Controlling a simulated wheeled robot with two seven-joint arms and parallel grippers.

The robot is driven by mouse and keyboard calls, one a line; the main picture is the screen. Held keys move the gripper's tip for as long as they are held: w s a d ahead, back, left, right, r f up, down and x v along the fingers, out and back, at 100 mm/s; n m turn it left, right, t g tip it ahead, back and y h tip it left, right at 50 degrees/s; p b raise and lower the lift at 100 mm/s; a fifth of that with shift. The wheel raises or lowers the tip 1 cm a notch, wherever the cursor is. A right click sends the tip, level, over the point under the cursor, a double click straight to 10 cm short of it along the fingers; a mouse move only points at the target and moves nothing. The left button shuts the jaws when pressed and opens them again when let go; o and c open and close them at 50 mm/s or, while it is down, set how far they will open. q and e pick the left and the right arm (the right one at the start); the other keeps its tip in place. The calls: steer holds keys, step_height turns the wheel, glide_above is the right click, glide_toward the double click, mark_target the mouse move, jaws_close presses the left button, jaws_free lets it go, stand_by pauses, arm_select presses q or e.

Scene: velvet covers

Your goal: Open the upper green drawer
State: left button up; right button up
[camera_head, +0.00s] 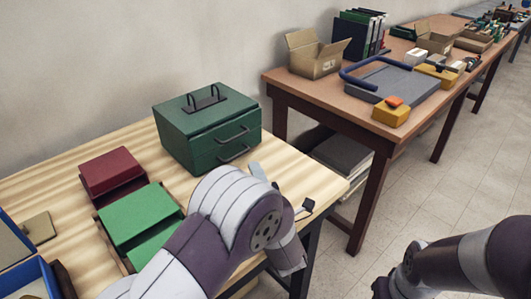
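A dark green cabinet (182,128) with a top carrying handle stands at the back of the pale wooden table. Its front faces right and towards me, with an upper drawer (214,144) and a lower drawer (247,156), each with a dark bar handle. Both drawers look shut. My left gripper (281,190) is at the table's right edge, in front of and below the cabinet, apart from both handles. My forearm and wrist hide most of it, so its opening is unclear. My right gripper (384,287) shows only partly at the bottom, far from the cabinet.
A dark red box (110,170) and a bright green box (140,212) stand left of my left arm. Blue-edged trays (28,277) lie at far left. A brown table (290,88) with a carton and binders stands at right. Open floor (400,200) lies right of it.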

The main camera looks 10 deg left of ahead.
arm_select(q)
steer(key=shift+w+a+r, duration=0.65)
steer(key=shift+w+a, duration=0.1)
steer(key=shift+a, duration=0.1)
steer(key=x, duration=1)
steer(key=shift+d, duration=0.1)
jaws_close()
